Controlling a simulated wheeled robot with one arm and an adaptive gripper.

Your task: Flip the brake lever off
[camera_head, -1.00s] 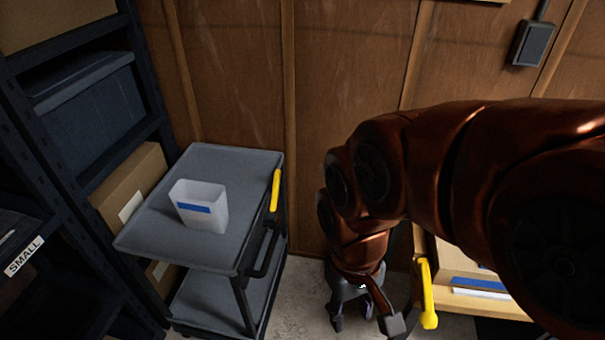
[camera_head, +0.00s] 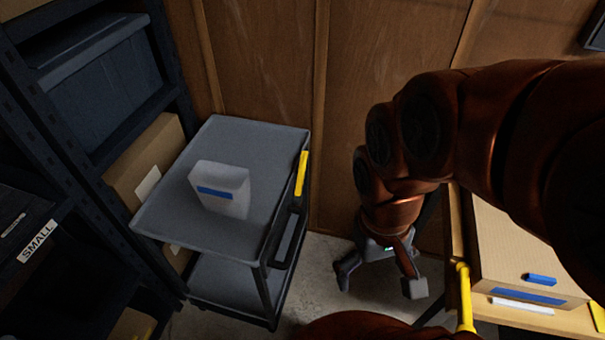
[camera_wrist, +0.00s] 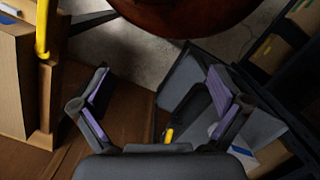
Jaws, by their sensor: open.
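Two yellow levers show, and I cannot tell which one is the brake lever. One yellow lever (camera_head: 301,173) stands at the right edge of the grey cart (camera_head: 262,134); a small yellow piece of it shows in the wrist view (camera_wrist: 168,134). The other yellow lever (camera_head: 464,295) is at the left side of the wooden bench (camera_head: 455,225), and it also shows in the wrist view (camera_wrist: 42,28). My gripper (camera_head: 380,282) is open and empty, pointing down between cart and bench, apart from both levers. Its spread purple-padded fingers show in the wrist view (camera_wrist: 159,78).
A white bin with a blue stripe (camera_head: 222,188) sits on the cart. Dark shelves (camera_head: 85,90) with boxes stand at the left. A cardboard box (camera_head: 515,240) and a blue block (camera_head: 540,279) are on the bench. Bare floor (camera_head: 325,255) lies between cart and bench.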

